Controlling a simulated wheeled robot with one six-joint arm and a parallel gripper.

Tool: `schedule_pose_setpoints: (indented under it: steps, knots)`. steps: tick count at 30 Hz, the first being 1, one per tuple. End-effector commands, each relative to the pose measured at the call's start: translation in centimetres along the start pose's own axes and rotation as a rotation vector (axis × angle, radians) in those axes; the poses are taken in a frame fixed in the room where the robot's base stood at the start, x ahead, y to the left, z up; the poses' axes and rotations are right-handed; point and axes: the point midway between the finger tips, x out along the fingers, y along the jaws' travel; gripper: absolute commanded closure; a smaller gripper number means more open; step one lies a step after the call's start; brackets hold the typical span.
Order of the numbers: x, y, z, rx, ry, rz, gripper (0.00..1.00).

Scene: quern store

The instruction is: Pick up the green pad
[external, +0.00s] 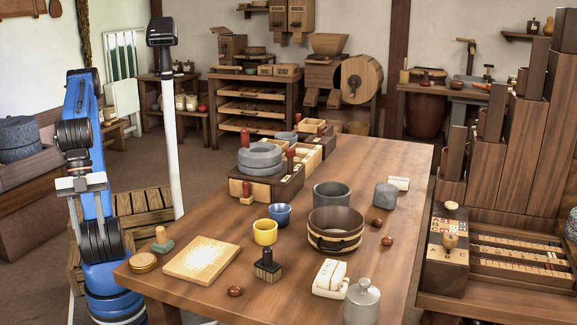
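The green pad (163,246) lies near the left edge of the wooden table. It is a small grey-green block with a light wooden knob on top. My gripper (88,222) hangs to the left of the table, pointing down. It is apart from the pad and higher than the tabletop. Its two fingers look spread, with nothing seen between them.
A round wooden lid (143,263) and a floured board (202,261) lie close to the pad. A yellow cup (265,232), a dark stamp (267,267) and a banded wooden tub (335,229) stand farther right on the table (400,262). A white post (171,135) rises behind the pad.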

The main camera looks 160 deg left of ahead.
Motion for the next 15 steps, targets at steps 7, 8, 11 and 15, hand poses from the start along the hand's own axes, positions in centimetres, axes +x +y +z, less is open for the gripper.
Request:
schedule_pose_setpoints:
  steps: [7, 8, 11, 15]
  knots:
    - [-1.9, -1.3, -2.8, 0.132, -0.047, -0.017, 0.61]
    - [-2.4, -1.6, -3.5, 0.168, -0.059, -0.019, 0.61]
    - [-4.1, -3.1, -6.0, 0.303, -0.108, -0.021, 0.61]
    - [-6.4, -5.4, -9.3, 0.495, -0.175, -0.005, 0.61]
